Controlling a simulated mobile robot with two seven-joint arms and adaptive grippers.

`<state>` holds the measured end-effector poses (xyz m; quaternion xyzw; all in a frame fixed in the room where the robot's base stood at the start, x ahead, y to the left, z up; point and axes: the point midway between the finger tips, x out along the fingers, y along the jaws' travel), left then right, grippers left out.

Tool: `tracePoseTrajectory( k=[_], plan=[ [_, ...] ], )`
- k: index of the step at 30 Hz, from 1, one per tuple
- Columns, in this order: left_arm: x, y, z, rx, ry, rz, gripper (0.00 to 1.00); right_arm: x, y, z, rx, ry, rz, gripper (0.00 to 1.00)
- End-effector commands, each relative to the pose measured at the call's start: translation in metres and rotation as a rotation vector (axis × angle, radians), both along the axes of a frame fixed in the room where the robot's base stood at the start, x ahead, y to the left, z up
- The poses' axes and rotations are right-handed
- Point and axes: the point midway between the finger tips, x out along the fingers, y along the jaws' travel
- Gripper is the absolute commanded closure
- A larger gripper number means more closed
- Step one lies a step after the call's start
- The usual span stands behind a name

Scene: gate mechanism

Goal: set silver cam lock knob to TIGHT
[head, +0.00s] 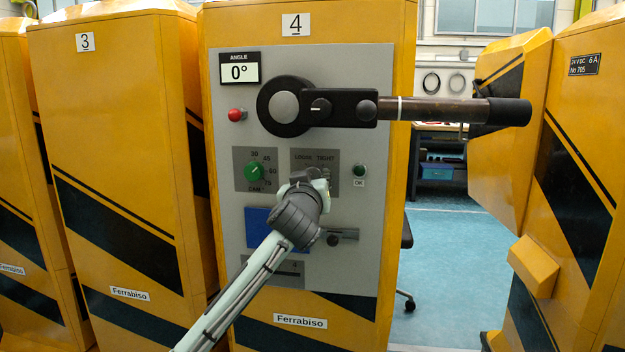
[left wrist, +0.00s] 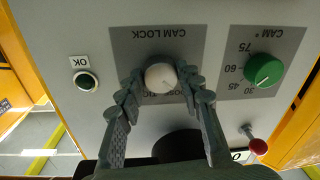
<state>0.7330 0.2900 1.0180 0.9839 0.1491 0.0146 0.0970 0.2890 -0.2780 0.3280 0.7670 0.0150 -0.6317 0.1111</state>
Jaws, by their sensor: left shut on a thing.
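The silver cam lock knob (left wrist: 160,76) sits on the grey CAM LOCK plate (left wrist: 205,45), which appears upside down in the left wrist view. My left gripper (left wrist: 160,84) has its fingers closed on either side of the knob. In the head view my left gripper (head: 314,180) covers the knob, below the LOOSE and TIGHT labels (head: 315,157). The fingers partly hide the labels in the wrist view. I cannot tell which way the knob points. My right gripper is not in view.
The green CAM ° knob (head: 255,172) is just left of my gripper, and a green OK lamp (head: 359,170) is to its right. A dark crank lever (head: 440,109) sticks out above. A red knob (head: 236,115) and an angle display reading 0° (head: 239,72) are at upper left.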

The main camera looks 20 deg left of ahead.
Motion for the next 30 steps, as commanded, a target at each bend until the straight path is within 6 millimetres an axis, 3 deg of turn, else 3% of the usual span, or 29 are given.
tracePoseTrajectory(
  k=[11,30],
  plan=[
    [-0.0002,0.0007,-0.0007,0.096,0.024,0.002,0.93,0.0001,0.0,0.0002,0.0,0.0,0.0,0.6],
    [-0.0006,0.0022,-0.001,0.653,0.157,0.001,0.93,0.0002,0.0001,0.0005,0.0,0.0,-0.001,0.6]
  ],
)
